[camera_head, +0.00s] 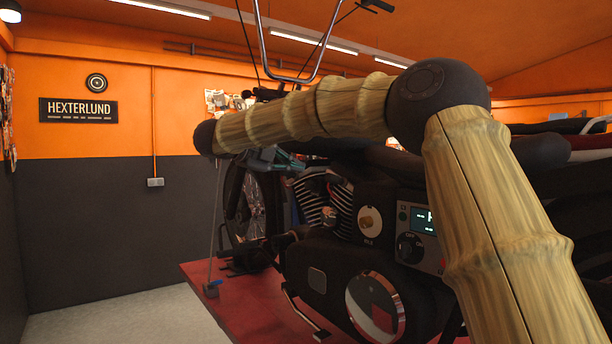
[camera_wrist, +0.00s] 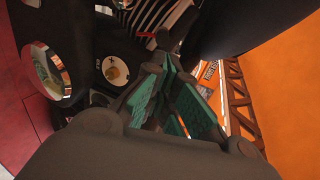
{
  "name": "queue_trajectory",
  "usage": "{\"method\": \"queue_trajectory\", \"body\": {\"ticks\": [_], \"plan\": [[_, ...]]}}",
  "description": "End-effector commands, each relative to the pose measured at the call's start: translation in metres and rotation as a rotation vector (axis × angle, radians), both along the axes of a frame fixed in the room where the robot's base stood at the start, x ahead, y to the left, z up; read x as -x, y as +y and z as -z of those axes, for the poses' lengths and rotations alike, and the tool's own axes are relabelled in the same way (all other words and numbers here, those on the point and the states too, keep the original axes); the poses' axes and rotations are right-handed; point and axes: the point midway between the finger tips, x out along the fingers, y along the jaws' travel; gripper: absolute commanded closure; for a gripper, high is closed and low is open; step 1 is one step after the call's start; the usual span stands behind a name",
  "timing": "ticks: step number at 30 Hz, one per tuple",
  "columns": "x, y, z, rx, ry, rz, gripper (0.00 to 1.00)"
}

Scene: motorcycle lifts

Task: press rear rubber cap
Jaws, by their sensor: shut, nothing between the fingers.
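A tan round cap (camera_head: 369,221) sits on a pale round plate on the dark side of the motorcycle. It also shows in the wrist view (camera_wrist: 116,72), left of my fingers. Another small tan knob (camera_head: 329,213) sits further left by the finned engine; I cannot tell for certain which is the rear rubber cap. My gripper (camera_head: 290,162), with teal finger pads, is above and left of both in the head view. It is shut and empty, apart from the caps. Its fingers also show in the wrist view (camera_wrist: 178,92).
The motorcycle stands on a red lift platform (camera_head: 225,300). A panel with a lit display and dials (camera_head: 420,232) is right of the tan cap. A round chrome cover (camera_head: 375,307) is below. Handlebars (camera_head: 265,40) rise above my arm. The grey floor at left is clear.

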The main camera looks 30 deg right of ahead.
Motion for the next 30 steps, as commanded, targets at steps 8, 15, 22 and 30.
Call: {"method": "queue_trajectory", "body": {"ticks": [8, 15, 22, 30], "plan": [[0.003, 0.022, -0.006, 0.0, 0.001, -0.001, 1.0], [0.003, 0.023, -0.007, -0.001, 0.001, 0.0, 1.0], [0.003, 0.023, -0.007, 0.0, 0.001, 0.0, 1.0], [-0.016, 0.026, 0.034, 0.075, 0.059, -0.058, 1.0]]}}
